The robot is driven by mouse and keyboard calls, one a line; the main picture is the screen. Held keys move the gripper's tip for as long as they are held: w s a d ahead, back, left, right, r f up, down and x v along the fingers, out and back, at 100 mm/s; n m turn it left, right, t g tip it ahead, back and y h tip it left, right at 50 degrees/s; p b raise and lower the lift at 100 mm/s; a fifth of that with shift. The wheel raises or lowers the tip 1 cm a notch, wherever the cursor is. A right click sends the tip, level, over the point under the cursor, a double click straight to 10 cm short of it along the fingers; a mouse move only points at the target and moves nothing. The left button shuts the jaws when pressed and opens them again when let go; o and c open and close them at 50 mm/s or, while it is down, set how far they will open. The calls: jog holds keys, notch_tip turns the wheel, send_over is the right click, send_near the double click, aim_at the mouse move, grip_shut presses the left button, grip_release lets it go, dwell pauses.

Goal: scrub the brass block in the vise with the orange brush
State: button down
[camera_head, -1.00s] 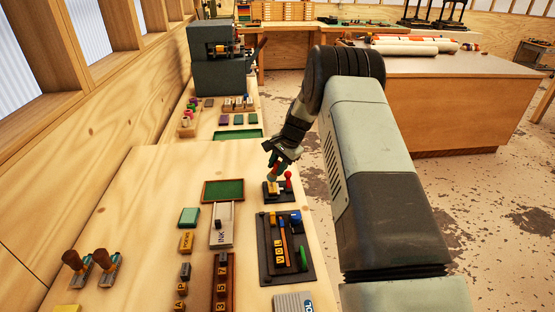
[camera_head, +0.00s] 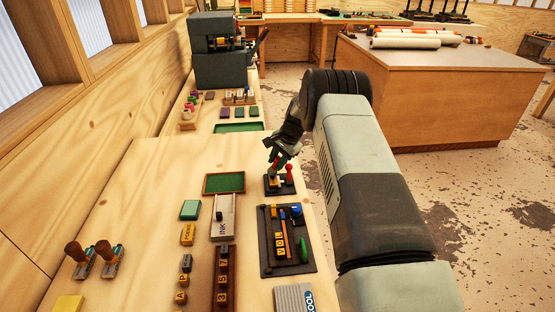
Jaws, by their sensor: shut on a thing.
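The small dark vise (camera_head: 280,190) stands near the right edge of the workbench, with a red-knobbed handle (camera_head: 289,174). The brass block (camera_head: 274,180) shows as a small yellow patch in it. My gripper (camera_head: 275,161) is directly above the block, pointing down and tilted. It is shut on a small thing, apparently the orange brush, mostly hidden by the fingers. Whether the brush touches the block is too small to tell.
A dark tray of tools and type (camera_head: 265,255) lies just in front of the vise. A green-bottomed tray (camera_head: 224,183) and an ink pad box (camera_head: 224,228) lie left. Two wooden-handled stamps (camera_head: 95,258) stand at the front left. Bare wood lies between.

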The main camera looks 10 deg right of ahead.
jog(key=shift+s, duration=1.45)
notch_tip(320, 180, up, 8)
